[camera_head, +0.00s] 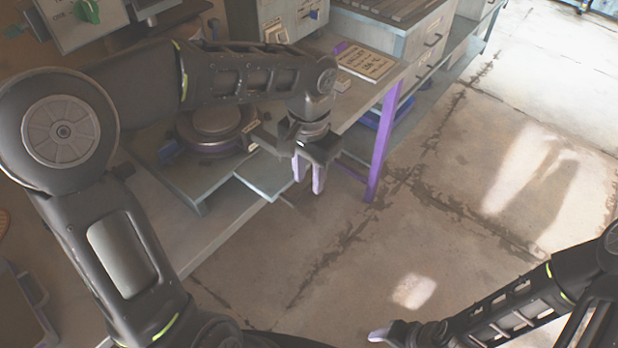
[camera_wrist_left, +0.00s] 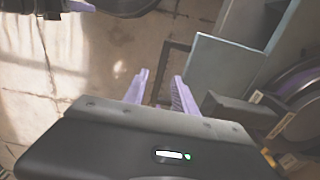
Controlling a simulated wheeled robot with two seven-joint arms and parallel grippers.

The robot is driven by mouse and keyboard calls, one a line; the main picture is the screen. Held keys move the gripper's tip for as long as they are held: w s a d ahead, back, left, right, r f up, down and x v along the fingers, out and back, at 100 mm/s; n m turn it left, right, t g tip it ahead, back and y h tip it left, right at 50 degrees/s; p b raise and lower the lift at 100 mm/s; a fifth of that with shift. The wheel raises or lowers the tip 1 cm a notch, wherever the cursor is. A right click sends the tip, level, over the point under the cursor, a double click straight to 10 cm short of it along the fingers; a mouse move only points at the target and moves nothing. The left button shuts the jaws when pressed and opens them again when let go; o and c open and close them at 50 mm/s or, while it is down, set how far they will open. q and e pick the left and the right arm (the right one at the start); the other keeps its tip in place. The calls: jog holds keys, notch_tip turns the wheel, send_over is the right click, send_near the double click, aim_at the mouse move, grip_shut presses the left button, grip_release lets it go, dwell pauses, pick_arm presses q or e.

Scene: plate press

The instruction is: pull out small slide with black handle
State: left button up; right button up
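The small slide (camera_head: 262,184) is a flat grey-blue plate sticking out from the press base over the bench's front edge. It also shows in the left wrist view (camera_wrist_left: 218,80). Its black handle (camera_wrist_left: 166,68) is a thin dark bracket on the plate's outer side. My left gripper (camera_head: 307,175) is just off that outer edge, its lilac fingers pointing down and apart. In the left wrist view the fingers (camera_wrist_left: 162,92) have a gap, with the handle seen between and beyond them; contact cannot be told. My right gripper (camera_head: 382,334) is low in the head view, partly visible, away from the slide.
The round press (camera_head: 212,125) stands behind the slide, beneath my left arm. A lettered sign (camera_head: 366,64) lies on the bench near a purple table leg (camera_head: 384,140). A grey control box (camera_head: 285,18) stands farther back. Open concrete floor (camera_head: 440,190) lies to the right.

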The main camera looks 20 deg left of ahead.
pick_arm(q)
notch_tip(320, 180, up, 6)
jog(key=shift+r, duration=0.2)
dwell(0.5)
